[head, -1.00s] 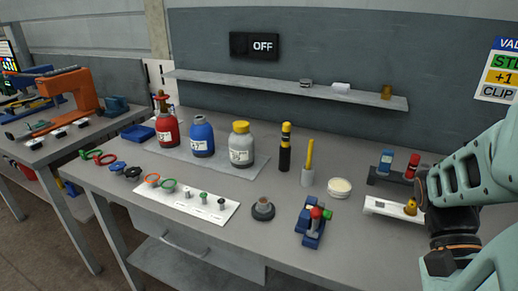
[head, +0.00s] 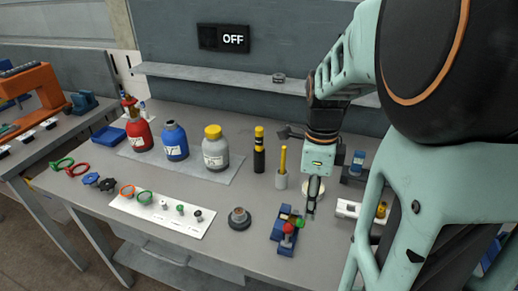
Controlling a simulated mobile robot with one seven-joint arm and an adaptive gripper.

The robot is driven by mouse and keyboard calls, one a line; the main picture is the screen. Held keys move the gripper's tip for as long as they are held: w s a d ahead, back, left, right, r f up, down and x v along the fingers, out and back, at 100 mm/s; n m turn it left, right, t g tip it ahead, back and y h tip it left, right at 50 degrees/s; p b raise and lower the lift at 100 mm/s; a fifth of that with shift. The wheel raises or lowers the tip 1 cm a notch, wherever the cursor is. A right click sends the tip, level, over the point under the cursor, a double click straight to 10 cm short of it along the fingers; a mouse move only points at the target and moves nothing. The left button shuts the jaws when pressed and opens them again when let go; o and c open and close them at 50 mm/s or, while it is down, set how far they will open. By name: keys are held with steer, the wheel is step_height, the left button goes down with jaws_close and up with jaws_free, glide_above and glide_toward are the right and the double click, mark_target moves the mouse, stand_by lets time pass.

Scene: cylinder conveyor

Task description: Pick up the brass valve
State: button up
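A small brass-coloured piece (head: 381,210) sits on a white holder (head: 347,209) at the right of the bench, partly hidden by my arm. Another brass-yellow part (head: 284,211) shows at a blue fixture (head: 283,234) with a red knob (head: 289,228) and a green part (head: 297,221). I cannot tell for sure which is the brass valve. My gripper (head: 312,209) points down just right of the fixture, close to the green part. Its dark fingers are seen nearly edge-on, so their gap and any contact are unclear.
A cream round dish stands behind my gripper, mostly hidden. A grey cup (head: 281,180) with a yellow stick and a black-yellow cylinder (head: 259,152) stand behind left. A dark round base (head: 239,219) is left of the fixture. Red, blue and yellow-capped bottles (head: 215,148) stand farther left.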

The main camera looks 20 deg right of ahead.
mark_target(302, 220)
steer(key=shift+m+t, duration=0.3)
steer(key=shift+m, duration=0.1)
steer(key=f, duration=0.2)
steer(key=w+f, duration=0.2)
steer(key=f, duration=0.1)
steer(key=shift+a+f, duration=0.3)
steer(key=shift+w+d+f, duration=0.1)
steer(key=shift+d+f, duration=0.05)
steer(key=shift+f, duration=2.15)
jaws_close()
